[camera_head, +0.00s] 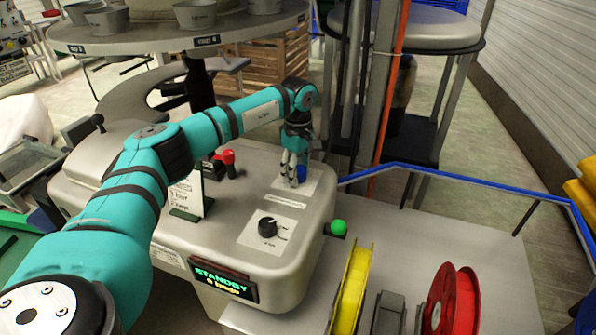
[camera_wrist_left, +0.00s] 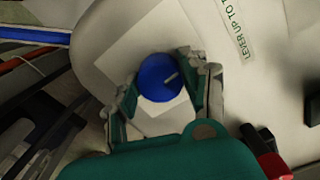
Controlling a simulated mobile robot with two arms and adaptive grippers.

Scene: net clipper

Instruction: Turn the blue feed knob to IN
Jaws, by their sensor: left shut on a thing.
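The blue feed knob (camera_head: 301,172) sits on a white label plate (camera_head: 309,187) on top of the grey machine, at the back right. My left gripper (camera_head: 291,178) reaches down to it and partly hides it. In the left wrist view the round blue knob (camera_wrist_left: 160,78) lies between the two fingers (camera_wrist_left: 166,92), with a light pointer line on its face. The gripper is shut on the knob. The IN marking cannot be read in either view. My right gripper is not in view.
A black knob (camera_head: 267,227) on its own plate, a red lever (camera_head: 228,158), a green button (camera_head: 338,227) and a display reading STANDBY (camera_head: 224,281) are on the machine. A yellow reel (camera_head: 352,288) and a red reel (camera_head: 454,300) stand at the right. A round table (camera_head: 130,43) is behind.

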